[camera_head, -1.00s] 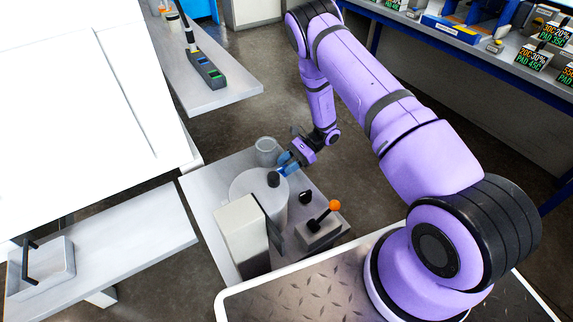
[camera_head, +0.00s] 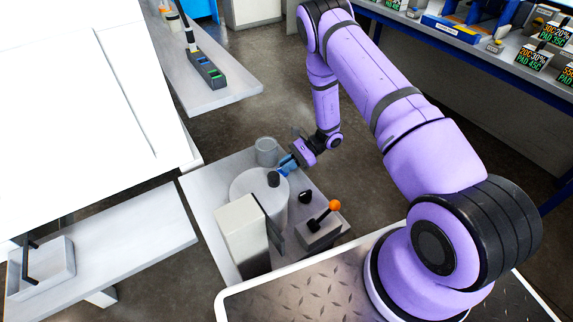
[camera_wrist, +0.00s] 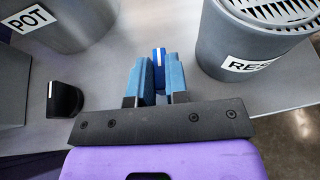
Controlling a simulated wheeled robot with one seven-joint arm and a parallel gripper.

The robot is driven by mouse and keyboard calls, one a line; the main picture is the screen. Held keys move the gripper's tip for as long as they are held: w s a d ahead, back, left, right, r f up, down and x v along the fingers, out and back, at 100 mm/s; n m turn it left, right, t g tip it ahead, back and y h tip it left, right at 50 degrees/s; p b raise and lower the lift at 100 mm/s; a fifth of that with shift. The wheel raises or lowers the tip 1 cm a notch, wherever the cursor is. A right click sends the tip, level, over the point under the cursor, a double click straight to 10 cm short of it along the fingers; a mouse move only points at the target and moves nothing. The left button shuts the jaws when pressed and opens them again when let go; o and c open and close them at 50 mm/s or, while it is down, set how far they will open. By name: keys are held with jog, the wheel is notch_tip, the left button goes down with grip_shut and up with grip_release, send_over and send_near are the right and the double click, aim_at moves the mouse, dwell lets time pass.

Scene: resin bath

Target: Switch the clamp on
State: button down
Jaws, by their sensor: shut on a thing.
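My gripper (camera_wrist: 156,78) has light blue fingers closed on a small dark blue knob (camera_wrist: 158,62) with a white mark on top. In the head view my gripper (camera_head: 288,165) is beside the round grey pot (camera_head: 250,187), at the far side of the grey bench. The knob's base is hidden by the fingers. I see no label on the knob, so I cannot tell whether it works the clamp, nor whether it is on or off.
A black knob (camera_wrist: 64,99) with a white mark stands on the left. The pot (camera_wrist: 72,22) and a grey container with a slotted top (camera_wrist: 222,45) flank my gripper. A lever with an orange ball (camera_head: 335,205) stands near the front. A light grey box (camera_head: 240,232) stands left of it.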

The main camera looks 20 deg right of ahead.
jog(key=m+t, duration=0.4)
jog(key=s+m+t+h, duration=0.1)
jog(key=m+t, duration=0.1)
jog(key=t, duration=0.1)
jog(key=shift+s+a+m+t+h, duration=0.1)
jog(key=shift+m+t+h, duration=0.8)
jog(key=shift+m+t, duration=0.2)
jog(key=shift+s+a+m+t+h, duration=0.1)
jog(key=shift+m+t+h, duration=0.85)
jog(key=shift+m, duration=0.25)
jog(key=shift+t, duration=0.25)
jog(key=c, duration=1.1)
grip_release()
jog(key=v, duration=1)
jog(key=shift+s+d+r, duration=0.2)
